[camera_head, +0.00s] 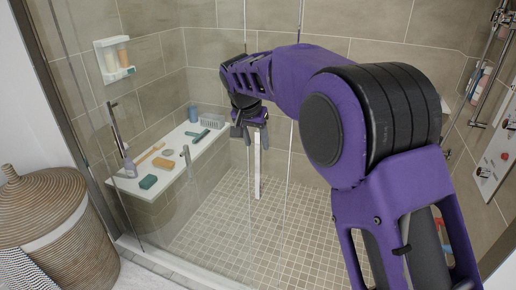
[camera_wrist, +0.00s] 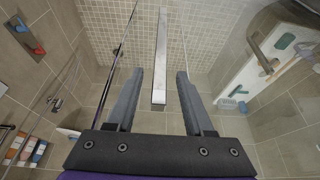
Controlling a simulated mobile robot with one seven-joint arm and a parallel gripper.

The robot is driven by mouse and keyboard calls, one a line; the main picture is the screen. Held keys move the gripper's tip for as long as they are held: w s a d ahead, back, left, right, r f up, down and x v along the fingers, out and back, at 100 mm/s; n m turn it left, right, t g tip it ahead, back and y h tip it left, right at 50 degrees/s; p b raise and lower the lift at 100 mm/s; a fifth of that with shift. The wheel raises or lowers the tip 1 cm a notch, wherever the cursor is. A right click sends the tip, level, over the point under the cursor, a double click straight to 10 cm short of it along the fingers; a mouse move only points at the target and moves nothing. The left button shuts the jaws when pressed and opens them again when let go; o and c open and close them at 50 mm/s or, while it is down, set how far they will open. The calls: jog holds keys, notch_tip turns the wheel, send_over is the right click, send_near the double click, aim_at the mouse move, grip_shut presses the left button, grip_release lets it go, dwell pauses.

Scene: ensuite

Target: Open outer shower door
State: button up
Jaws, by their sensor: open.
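The clear glass shower front (camera_head: 215,170) stands before the tiled shower, with thin vertical pane edges near the middle of the head view. A pale vertical handle bar (camera_head: 257,170) hangs just below my gripper (camera_head: 247,130). In the wrist view, the long handle bar (camera_wrist: 162,45) runs between the two dark fingers of my gripper (camera_wrist: 157,75), with a gap on both sides. My gripper is open and empty. I cannot tell how deep the bar sits between the fingers. A dark glass edge (camera_wrist: 118,55) runs left of the bar. My arm hides part of the front at the right.
Inside, a bench (camera_head: 180,158) holds bottles, a brush and sponges. A wall shelf (camera_head: 115,58) hangs above it. A lidded wicker basket (camera_head: 60,230) stands outside at the left. A shower rail (camera_head: 488,65) and a control panel (camera_head: 497,150) are at the right.

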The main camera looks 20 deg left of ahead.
jog(key=v, duration=1.3)
jog(key=shift+p, duration=0.4)
jog(key=shift+f, duration=0.1)
